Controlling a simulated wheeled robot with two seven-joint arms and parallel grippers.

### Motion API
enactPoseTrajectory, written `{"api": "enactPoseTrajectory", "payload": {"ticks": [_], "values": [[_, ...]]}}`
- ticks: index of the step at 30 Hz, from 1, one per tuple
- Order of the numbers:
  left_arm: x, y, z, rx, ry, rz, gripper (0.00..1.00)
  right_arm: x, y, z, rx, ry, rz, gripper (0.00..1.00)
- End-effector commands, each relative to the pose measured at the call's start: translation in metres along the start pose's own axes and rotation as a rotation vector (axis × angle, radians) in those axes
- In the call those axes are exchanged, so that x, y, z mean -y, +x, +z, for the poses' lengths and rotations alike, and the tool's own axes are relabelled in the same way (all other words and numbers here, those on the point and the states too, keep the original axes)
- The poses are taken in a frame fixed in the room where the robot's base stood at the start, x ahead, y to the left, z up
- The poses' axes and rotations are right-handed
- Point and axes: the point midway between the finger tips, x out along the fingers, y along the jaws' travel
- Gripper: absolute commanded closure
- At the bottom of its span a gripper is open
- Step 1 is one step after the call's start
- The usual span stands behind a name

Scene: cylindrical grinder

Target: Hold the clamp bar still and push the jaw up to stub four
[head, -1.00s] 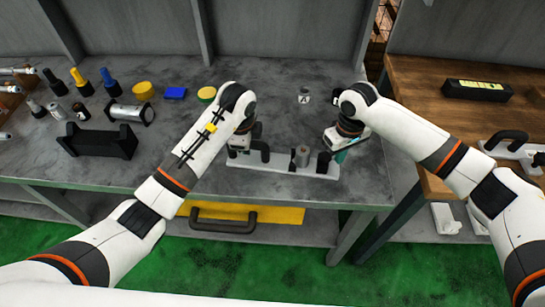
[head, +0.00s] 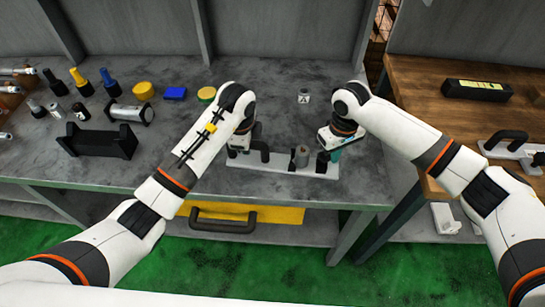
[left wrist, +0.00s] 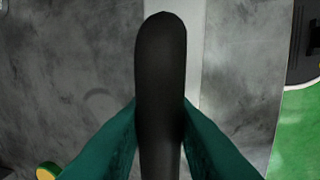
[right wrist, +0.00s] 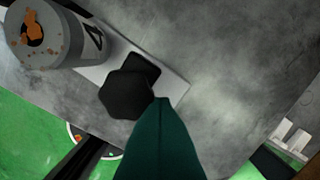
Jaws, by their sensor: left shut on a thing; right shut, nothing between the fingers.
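The white clamp bar (head: 282,165) lies on the grey table, with a black upright handle (left wrist: 160,70) toward its left end. My left gripper (left wrist: 160,150) is shut on this handle, seen between its teal fingers in the left wrist view. A grey cylindrical stub (head: 300,157) stands at the bar, and its side mark looks like a 4 in the right wrist view (right wrist: 45,40). The black jaw (right wrist: 128,93) is on the bar near its right end, with a gap to the stub. My right gripper (right wrist: 162,102) is shut and empty, its tips close beside the jaw; contact is unclear.
Another marked stub (head: 304,96) stands behind the bar. A black stand (head: 98,140), a yellow disc (head: 143,90), a blue block (head: 175,93) and several bottles are on the left. The wooden table (head: 430,90) is on the right. The table's front edge is near the bar.

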Motion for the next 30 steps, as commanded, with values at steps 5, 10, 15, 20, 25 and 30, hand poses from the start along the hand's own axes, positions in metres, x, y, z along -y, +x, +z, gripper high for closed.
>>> {"api": "enactPoseTrajectory", "payload": {"ticks": [5, 10, 15, 20, 25, 30], "values": [[0.000, -0.001, 0.001, 0.001, 0.002, 0.002, 1.00, -0.007, -0.001, 0.004, 0.007, -0.005, 0.006, 1.00], [0.000, -0.001, 0.002, 0.002, 0.003, 0.002, 1.00, -0.010, -0.001, 0.006, 0.007, -0.006, 0.006, 1.00], [0.000, -0.001, 0.002, 0.002, 0.003, 0.002, 1.00, -0.013, -0.001, 0.008, 0.008, -0.006, 0.006, 1.00], [0.000, -0.001, 0.002, 0.002, 0.003, 0.002, 1.00, -0.016, -0.001, 0.010, 0.008, -0.007, 0.007, 1.00], [0.000, -0.001, 0.002, 0.003, 0.003, 0.002, 1.00, -0.018, -0.001, 0.012, 0.008, -0.007, 0.007, 1.00], [0.000, -0.001, 0.002, 0.003, 0.003, 0.002, 1.00, -0.021, -0.001, 0.014, 0.008, -0.007, 0.007, 1.00]]}}
